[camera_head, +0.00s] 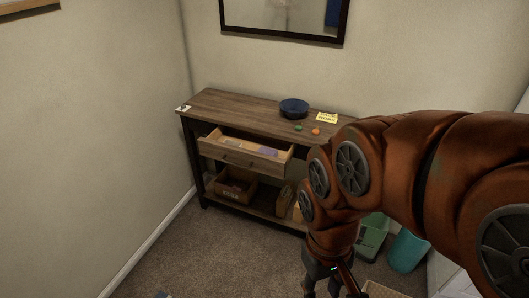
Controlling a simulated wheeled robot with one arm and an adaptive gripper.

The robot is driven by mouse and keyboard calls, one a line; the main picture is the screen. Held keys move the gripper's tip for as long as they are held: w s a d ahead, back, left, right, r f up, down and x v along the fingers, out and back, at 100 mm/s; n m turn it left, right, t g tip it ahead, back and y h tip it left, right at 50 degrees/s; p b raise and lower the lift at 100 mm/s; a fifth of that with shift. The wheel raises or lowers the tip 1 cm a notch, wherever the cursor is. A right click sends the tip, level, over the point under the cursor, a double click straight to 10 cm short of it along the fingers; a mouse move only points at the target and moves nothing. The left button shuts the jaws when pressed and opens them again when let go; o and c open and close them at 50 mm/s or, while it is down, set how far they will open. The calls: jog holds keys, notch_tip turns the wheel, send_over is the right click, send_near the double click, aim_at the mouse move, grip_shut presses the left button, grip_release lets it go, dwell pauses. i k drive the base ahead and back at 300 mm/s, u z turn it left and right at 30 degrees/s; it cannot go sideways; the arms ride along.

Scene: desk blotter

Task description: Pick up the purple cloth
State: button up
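A small purple patch (264,150) shows inside the pulled-out drawer (240,161) of the wooden console table. It may be the purple cloth, but it is too small to tell cloth from another item. My gripper (340,288) hangs at the bottom edge of the view, in front of the table and well below and to the right of the drawer. Its fingertips are cut off by the frame, so I cannot see whether it is open or holds anything.
The table top (235,104) bears a dark blue bowl (294,106), a yellow note (327,118) and small green and orange items. A box (237,187) stands on the lower shelf. A green bin (372,236) and teal bin (407,251) stand right. Carpet (225,250) is mostly clear.

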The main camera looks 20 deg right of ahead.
aim_at(263, 149)
jog(key=u, duration=0.05)
jog(key=k, duration=0.65)
jog(key=u, duration=0.75)
jog(key=i, duration=1)
jog(key=u, duration=0.65)
jog(key=i, duration=1.25)
jog(key=z, duration=1.3)
jog(key=i, duration=0.85)
jog(key=z, duration=0.85)
